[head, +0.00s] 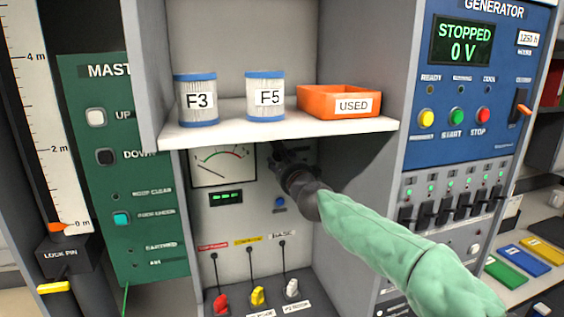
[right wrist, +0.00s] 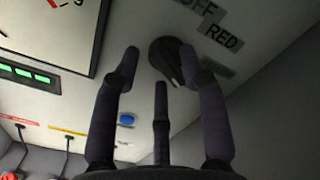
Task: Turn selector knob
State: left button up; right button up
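The selector knob (right wrist: 166,58) is a round black knob on the pale panel in the right wrist view, beside labels reading "OFF" and "RED". My right gripper (head: 285,163) reaches into the recess under the shelf and covers the knob in the head view. In the right wrist view its fingers (right wrist: 158,72) are spread. The right finger overlaps the knob's right edge; I cannot tell whether it touches. A gap shows between the left finger and the knob. My left gripper is not in view.
Above the arm, a shelf (head: 250,134) holds canisters F3 (head: 197,115) and F5 (head: 265,110) and an orange "USED" tray (head: 312,100). A meter (head: 222,165) is left of the gripper. A blue button (right wrist: 126,120) and several coloured plugs are below. A side wall closes the right.

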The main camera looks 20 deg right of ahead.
jog(key=shift+s, duration=0.15)
jog(key=s, duration=1.1)
jog(key=shift+s+d, duration=0.2)
jog(key=shift+s, duration=0.15)
